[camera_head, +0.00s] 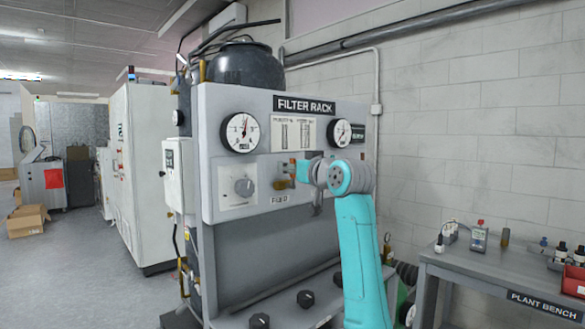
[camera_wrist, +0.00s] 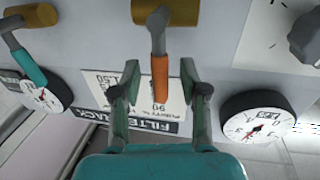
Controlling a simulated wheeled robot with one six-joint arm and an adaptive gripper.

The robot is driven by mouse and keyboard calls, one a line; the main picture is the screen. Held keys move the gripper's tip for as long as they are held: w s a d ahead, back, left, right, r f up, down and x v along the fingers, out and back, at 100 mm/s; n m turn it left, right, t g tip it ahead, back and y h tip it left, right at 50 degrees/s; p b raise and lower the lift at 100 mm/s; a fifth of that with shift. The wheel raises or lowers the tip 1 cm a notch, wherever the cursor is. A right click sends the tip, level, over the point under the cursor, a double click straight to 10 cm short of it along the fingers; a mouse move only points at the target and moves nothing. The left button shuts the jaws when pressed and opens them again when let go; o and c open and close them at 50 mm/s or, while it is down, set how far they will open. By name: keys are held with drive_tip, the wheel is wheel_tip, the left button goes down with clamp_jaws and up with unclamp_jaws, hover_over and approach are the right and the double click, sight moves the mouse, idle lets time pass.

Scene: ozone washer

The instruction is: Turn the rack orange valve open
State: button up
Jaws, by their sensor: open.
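The orange valve handle (camera_wrist: 160,78) hangs from a brass valve body (camera_wrist: 160,12) on the rack panel in the wrist view, pointing toward the printed label. My gripper (camera_wrist: 160,88) is open, with one finger on each side of the orange handle and a visible gap on both sides.
The filter rack panel (camera_head: 215,110) carries two gauges (camera_head: 240,132) (camera_head: 339,133) and a grey knob (camera_head: 244,187). Several black knobs (camera_head: 305,298) stand lower down. A plant bench (camera_head: 480,277) with small items is at right. Open floor (camera_head: 80,270) lies at left.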

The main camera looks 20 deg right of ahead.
clamp_jaws()
idle(0.4)
drive_tip(key=w+d+f+m+g+y, duration=0.1)
drive_tip(key=d+f+m, duration=0.4)
drive_tip(key=m, duration=1)
drive_tip(key=shift+w+f+m+g+y, duration=0.3)
drive_tip(key=shift+w+m+g+y, duration=0.1)
drive_tip(key=shift+g+y, duration=0.45)
